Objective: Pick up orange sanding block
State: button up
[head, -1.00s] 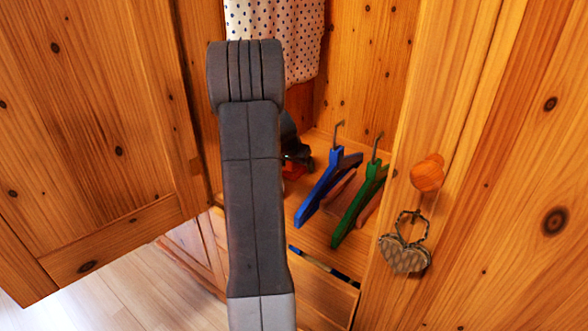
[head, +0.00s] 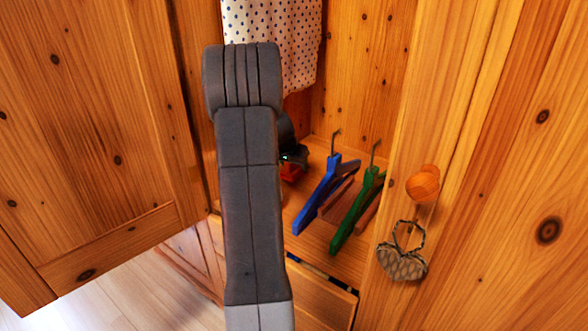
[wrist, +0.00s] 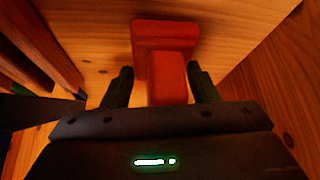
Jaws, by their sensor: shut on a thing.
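The orange sanding block (wrist: 165,42) is a red-orange block with a wide far part and a narrower near part. In the wrist view it sits between the two dark fingers of my gripper (wrist: 163,80), which is shut on it. In the head view only a small red-orange part of the block (head: 291,171) shows beside my arm, inside the wardrobe, left of the blue hanger. My arm hides most of the gripper there. I cannot tell whether the block touches the wooden surface behind it.
A blue hanger (head: 318,203) and a green hanger (head: 349,225) lie on the wardrobe floor to the right. A dotted white garment (head: 297,48) hangs above. An open door panel (head: 85,130) stands left. A heart-shaped ornament (head: 402,265) hangs from a round knob (head: 423,184) at right.

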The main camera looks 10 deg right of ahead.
jog(key=shift+r, duration=0.95)
jog(key=w+d+p, duration=0.1)
jog(key=w+d, duration=0.1)
jog(key=d, duration=0.3)
jog(key=w+d+p, duration=0.1)
jog(key=w+d, duration=0.1)
jog(key=d, duration=0.4)
jog(key=w+d+p, duration=0.2)
jog(key=w+d, duration=0.1)
jog(key=d, duration=0.2)
jog(key=shift+d+f, duration=0.3)
jog(key=shift+d, duration=0.05)
jog(key=o, duration=0.4)
jog(key=shift+c, duration=1.4)
jog(key=shift+s+a+r, duration=0.1)
jog(key=shift+s, duration=0.05)
